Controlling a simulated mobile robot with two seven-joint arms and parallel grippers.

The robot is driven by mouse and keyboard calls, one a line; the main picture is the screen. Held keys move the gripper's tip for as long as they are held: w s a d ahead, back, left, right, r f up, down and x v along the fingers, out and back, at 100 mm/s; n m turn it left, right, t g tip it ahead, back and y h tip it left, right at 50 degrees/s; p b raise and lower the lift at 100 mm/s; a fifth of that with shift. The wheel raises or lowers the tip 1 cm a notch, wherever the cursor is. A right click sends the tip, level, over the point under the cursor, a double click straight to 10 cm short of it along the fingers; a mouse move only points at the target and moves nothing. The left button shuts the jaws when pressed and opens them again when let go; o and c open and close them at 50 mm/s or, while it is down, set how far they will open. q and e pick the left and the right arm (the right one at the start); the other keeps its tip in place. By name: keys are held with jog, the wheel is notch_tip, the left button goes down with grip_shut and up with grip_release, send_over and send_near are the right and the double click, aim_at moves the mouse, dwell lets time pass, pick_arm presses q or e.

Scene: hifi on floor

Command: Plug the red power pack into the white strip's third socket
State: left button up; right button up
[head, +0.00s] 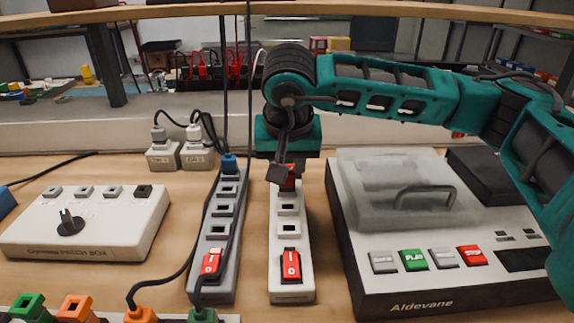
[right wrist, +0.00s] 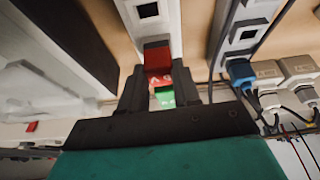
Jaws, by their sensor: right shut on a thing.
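The white strip (head: 278,255) lies lengthwise in the middle of the bench, with square sockets and a red switch at its near end. My right gripper (head: 287,178) is at the strip's far end, pointing down. It is shut on the red power pack (head: 289,184), which is partly hidden by the gripper in the head view. In the right wrist view the red pack (right wrist: 157,58) sits between the two fingers, right at the white strip (right wrist: 168,20). I cannot tell whether the pack is seated in a socket or just above it. My left gripper is out of view.
A grey strip (head: 232,235) with a blue plug (head: 229,163) stands close to the left. The Aldevane deck (head: 400,295) is close on the right. A white patch box (head: 110,235) and two white adapters (head: 163,156) lie left. Cables and coloured plugs line the near left edge.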

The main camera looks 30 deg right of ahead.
jog(key=o, duration=1)
jog(key=shift+o, duration=0.2)
jog(key=w+d+r+p+v, duration=0.1)
jog(key=p+v, duration=0.5)
jog(key=v, duration=1.2)
jog(key=shift+w+r, duration=0.2)
jog(key=shift+w, duration=0.3)
